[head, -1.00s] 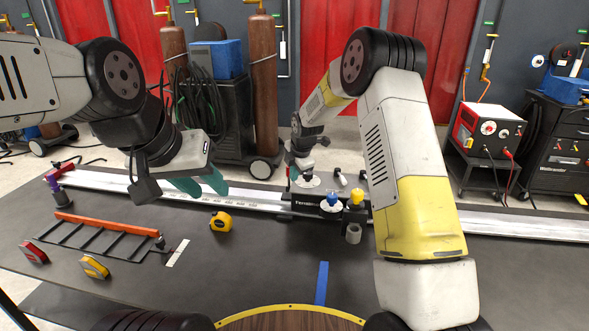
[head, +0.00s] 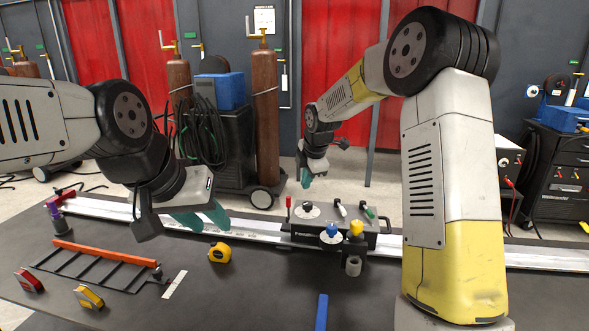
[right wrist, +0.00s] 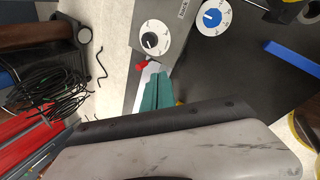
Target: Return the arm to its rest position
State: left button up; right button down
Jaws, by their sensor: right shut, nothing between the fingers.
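My right arm reaches over the bench from the right in the head view. My right gripper (head: 306,181) hangs above the far side of a black control box, clear of it. Its teal fingers (right wrist: 157,92) are shut and empty in the right wrist view. My left gripper (head: 203,220) is at left over the rail, with its teal fingers apart and nothing visible between them. The control box (head: 325,222) has a red lever (head: 289,204), a white dial (head: 307,209), a blue knob (head: 331,230) and a yellow knob (head: 356,227).
A long metal rail (head: 480,250) crosses the dark bench. A yellow tape measure (head: 220,252), an orange-edged rack (head: 105,254) and a blue strip (head: 321,312) lie in front. Gas cylinders (head: 266,120) and a welding cart (head: 228,145) stand behind the bench.

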jog(key=s+d+r+m, duration=0.4)
jog(key=s+r+m, duration=0.2)
jog(key=s, duration=0.3)
jog(key=s+d+r+m, duration=0.3)
jog(key=s+r+m, duration=0.25)
jog(key=s, duration=0.35)
jog(key=s+d+m+t, duration=0.1)
jog(key=s+d+m, duration=0.1)
jog(key=s+m, duration=0.8)
jog(key=s, duration=0.8)
jog(key=shift+d+f+y, duration=0.3)
jog(key=shift+f, duration=0.1)
